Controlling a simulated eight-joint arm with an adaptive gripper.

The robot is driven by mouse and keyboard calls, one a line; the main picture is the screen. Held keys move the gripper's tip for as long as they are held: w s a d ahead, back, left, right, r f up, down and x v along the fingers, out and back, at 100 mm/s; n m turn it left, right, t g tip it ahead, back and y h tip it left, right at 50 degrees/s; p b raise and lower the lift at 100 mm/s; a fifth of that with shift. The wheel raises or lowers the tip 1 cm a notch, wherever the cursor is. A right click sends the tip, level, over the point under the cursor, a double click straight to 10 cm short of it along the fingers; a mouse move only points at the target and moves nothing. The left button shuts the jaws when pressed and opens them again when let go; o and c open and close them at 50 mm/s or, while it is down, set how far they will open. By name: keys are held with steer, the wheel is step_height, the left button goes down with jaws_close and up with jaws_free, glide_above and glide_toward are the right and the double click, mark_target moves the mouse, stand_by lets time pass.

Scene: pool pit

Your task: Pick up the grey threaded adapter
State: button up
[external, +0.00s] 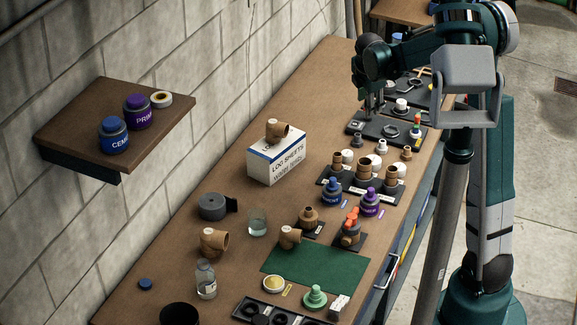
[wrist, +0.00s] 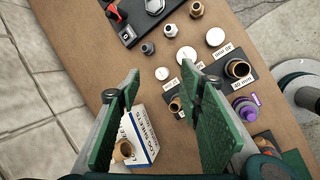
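A small grey round fitting with a dark opening (wrist: 148,48), which looks like the grey threaded adapter, stands on the wooden bench ahead of my fingertips in the wrist view. A paler hex-shaped fitting (wrist: 170,30) stands beside it, so the identity is not fully certain. My gripper (wrist: 165,82) is open with nothing between its green pads. In the external view my gripper (external: 374,108) points down over the far part of the bench, above the black tray.
White caps (wrist: 214,37) and a brown fitting (wrist: 196,9) stand near the grey one. A black tray (wrist: 128,32) lies beyond. The log sheets box (external: 277,160), brown fittings on dark stands (external: 365,168) and a purple jar (external: 370,203) are nearby. Bare bench lies toward the wall.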

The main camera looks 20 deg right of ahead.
mark_target(358, 134)
steer(key=w+d+f+n, duration=0.1)
steer(key=w+f+n, duration=0.2)
steer(key=w+f, duration=0.3)
steer(key=w+d+f+n+g+h+b, duration=0.1)
steer(key=w+f+n, duration=0.2)
steer(key=f, duration=0.8)
steer(key=w, duration=0.2)
steer(key=shift+w+d+n, duration=0.2)
steer(key=shift+w+n, duration=0.2)
steer(key=shift+x, duration=1.35)
steer(key=shift+f, duration=0.1)
steer(key=shift+w+x, duration=0.2)
steer(key=shift+x, duration=2.3)
steer(key=shift+d, duration=0.1)
steer(key=shift+c, duration=0.2)
steer(key=c, duration=0.7)
